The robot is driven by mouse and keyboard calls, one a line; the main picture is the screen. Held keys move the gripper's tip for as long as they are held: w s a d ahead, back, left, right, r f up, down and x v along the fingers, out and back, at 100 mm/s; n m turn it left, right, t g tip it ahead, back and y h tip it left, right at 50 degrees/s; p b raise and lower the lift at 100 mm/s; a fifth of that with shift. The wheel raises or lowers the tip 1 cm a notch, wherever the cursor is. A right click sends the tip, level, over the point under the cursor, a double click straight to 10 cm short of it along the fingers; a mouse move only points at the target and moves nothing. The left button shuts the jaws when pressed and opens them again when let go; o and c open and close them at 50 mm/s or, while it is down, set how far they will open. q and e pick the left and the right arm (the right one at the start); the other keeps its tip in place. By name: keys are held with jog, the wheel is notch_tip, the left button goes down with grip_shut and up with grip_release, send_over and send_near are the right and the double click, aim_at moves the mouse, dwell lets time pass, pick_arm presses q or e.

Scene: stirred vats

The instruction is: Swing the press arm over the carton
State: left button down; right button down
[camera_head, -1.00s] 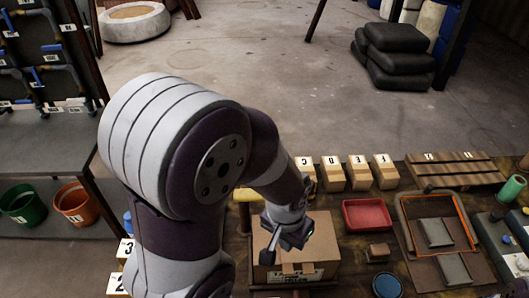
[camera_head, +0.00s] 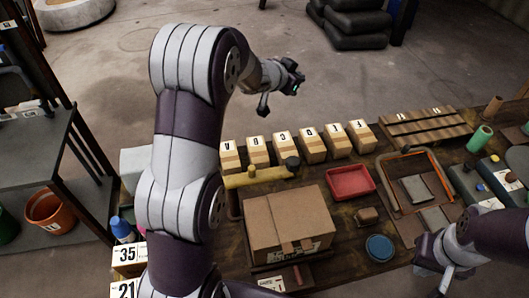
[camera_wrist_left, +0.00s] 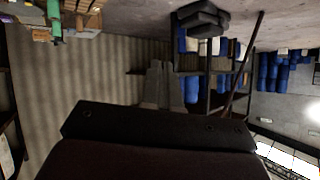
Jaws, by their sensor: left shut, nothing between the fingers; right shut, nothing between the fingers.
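The carton (camera_head: 287,222) is a closed brown box with a tape strip, standing on the bench in the head view. My left gripper (camera_head: 292,84) is shut and empty, raised well beyond the bench's far edge, apart from the press arm and carton. My right gripper (camera_head: 430,262) is shut and empty at the right front, to the right of the carton.
Lettered blocks (camera_head: 311,145) stand in a row behind the press arm. A red tray (camera_head: 350,182), a blue round lid (camera_head: 380,247) and an orange-edged frame (camera_head: 412,182) lie right of the carton. Numbered boxes (camera_head: 128,254) stand at the left.

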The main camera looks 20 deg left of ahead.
aim_at(262, 172)
pick_arm(q)
jog(key=w+m+h, duration=0.4)
jog(key=w+h, duration=0.1)
jog(key=s+a+f+m+g+p, duration=0.2)
jog(key=s+a+f+m+g, duration=0.1)
jog(key=s+a+f+g, duration=0.8)
jog(key=shift+s+f+g+p, duration=0.3)
jog(key=shift+s+f+g, duration=0.15)
jog(key=shift+s+g, duration=0.8)
jog(key=shift+a, duration=0.1)
jog(key=s+d+f+p, duration=0.4)
jog(key=d+f+p, duration=0.2)
jog(key=d+f, duration=0.2)
jog(key=shift+s+d, duration=0.15)
jog(key=shift+s, duration=0.25)
